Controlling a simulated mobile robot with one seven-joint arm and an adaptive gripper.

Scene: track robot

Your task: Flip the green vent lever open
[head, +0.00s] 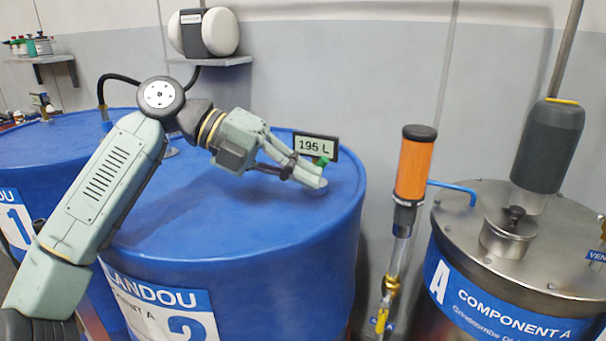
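A small piece of green (322,161) shows just behind my gripper's fingertips, below the "195 L" display; it looks like the green vent lever. Most of it is hidden by the fingers, so its position cannot be read. My gripper (314,180) reaches in from the left, low over the top of the blue drum marked 2 (230,218). Its fingertips are at or very near the green part. I cannot tell whether they touch it, or whether the fingers are open or shut.
The "195 L" display (315,146) stands right behind the fingertips. An orange cylinder (413,170) on a clear pipe rises right of the drum. A steel Component A tank (460,224) stands at the right. Another blue drum (45,165) is at the left. The drum top's front is clear.

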